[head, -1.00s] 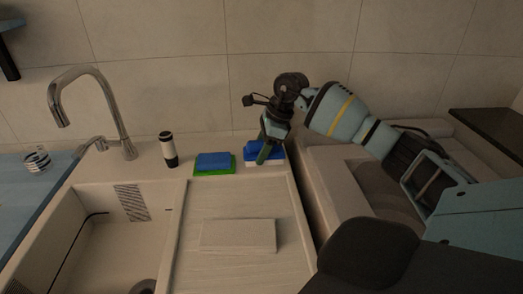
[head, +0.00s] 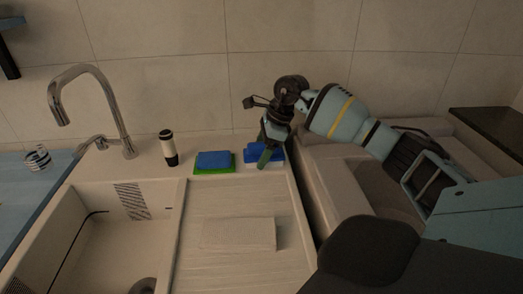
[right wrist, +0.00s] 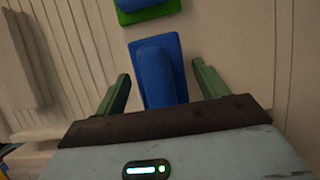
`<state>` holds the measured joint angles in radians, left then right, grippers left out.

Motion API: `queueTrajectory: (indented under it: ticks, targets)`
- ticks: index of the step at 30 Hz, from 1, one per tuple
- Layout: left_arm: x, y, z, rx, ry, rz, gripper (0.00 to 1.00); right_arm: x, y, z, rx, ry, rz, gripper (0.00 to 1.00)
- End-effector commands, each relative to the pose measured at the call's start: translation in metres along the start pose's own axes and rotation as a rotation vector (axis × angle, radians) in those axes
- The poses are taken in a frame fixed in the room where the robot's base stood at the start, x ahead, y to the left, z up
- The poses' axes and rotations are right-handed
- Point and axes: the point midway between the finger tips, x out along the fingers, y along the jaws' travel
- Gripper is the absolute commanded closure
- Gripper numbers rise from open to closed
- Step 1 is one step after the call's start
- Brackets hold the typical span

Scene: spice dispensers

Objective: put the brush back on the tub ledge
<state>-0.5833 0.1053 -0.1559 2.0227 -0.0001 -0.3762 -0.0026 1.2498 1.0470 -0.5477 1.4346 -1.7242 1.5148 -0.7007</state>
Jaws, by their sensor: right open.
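The brush, a blue block with a rounded raised top (head: 250,154), lies on the pale ledge at the back of the sink unit. My right gripper (head: 266,157) is over it, pointing down, and hides part of it in the head view. In the right wrist view the brush (right wrist: 160,68) lies between the two green fingers of my right gripper (right wrist: 160,85). The fingers are wide apart, with a gap on each side of the brush. My left gripper is not in view.
A blue sponge on a green pad (head: 213,161) lies just left of the brush. A black and white bottle (head: 168,148) and a chrome faucet (head: 118,115) stand further left. A pale ribbed block (head: 238,233) lies on the drainboard in front. The tiled wall is close behind.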

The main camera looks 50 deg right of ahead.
Motion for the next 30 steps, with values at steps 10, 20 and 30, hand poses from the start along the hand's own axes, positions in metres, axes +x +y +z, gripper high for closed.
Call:
queueTrajectory:
  ticks: [10, 20, 30]
  targets:
    - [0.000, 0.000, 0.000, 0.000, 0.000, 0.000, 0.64, -0.056, -0.001, 0.001, 0.001, -0.003, -0.005, 0.28]
    - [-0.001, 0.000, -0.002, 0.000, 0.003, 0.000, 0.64, -0.110, -0.001, 0.001, 0.001, -0.002, -0.002, 0.28]
    - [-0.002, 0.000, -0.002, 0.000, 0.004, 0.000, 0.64, -0.122, 0.000, 0.001, 0.001, -0.001, 0.000, 0.28]
